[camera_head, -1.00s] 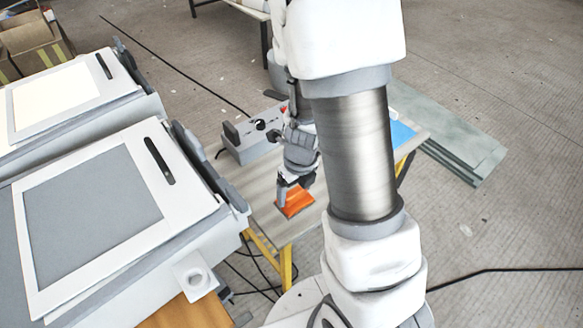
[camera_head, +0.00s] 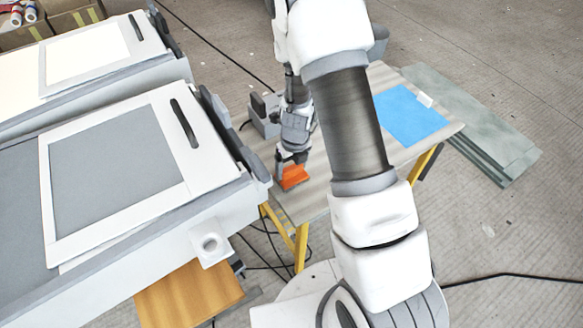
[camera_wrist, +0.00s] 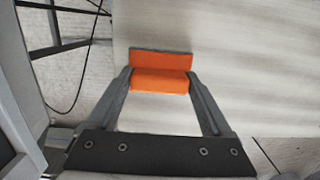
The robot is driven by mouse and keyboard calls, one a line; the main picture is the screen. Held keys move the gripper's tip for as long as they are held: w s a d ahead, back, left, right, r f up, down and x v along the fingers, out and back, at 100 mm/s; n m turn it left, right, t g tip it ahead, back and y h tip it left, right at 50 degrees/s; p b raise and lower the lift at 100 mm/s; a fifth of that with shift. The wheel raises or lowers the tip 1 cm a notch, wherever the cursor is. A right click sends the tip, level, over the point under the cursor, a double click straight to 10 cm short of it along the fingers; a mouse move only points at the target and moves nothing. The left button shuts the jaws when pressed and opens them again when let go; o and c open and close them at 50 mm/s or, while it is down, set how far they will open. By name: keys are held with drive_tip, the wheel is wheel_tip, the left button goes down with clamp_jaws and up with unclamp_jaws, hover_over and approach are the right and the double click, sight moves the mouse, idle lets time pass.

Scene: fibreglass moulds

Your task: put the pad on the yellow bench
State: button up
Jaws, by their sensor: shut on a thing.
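The pad (camera_head: 294,178) is a small orange block. My gripper (camera_head: 292,162) points down over the near left part of the bench and is shut on the pad. In the wrist view the pad (camera_wrist: 160,82) sits between the two fingertips, with a wider orange strip showing behind its front face. The bench (camera_head: 312,203) has a pale grey top and yellow legs. The pad is over its top; I cannot tell whether it touches. My arm hides the middle of the bench.
A blue sheet (camera_head: 411,116) lies on the bench's right part. A grey box (camera_head: 265,118) stands at its far left. White-framed moulds (camera_head: 115,170) fill the left side, close to my gripper. Grey-green boards (camera_head: 480,125) lie on the floor to the right. Dark cables run below the bench.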

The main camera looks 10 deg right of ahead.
drive_tip(key=shift+f, duration=0.1)
drive_tip(key=o, duration=1)
drive_tip(key=shift+c, duration=0.2)
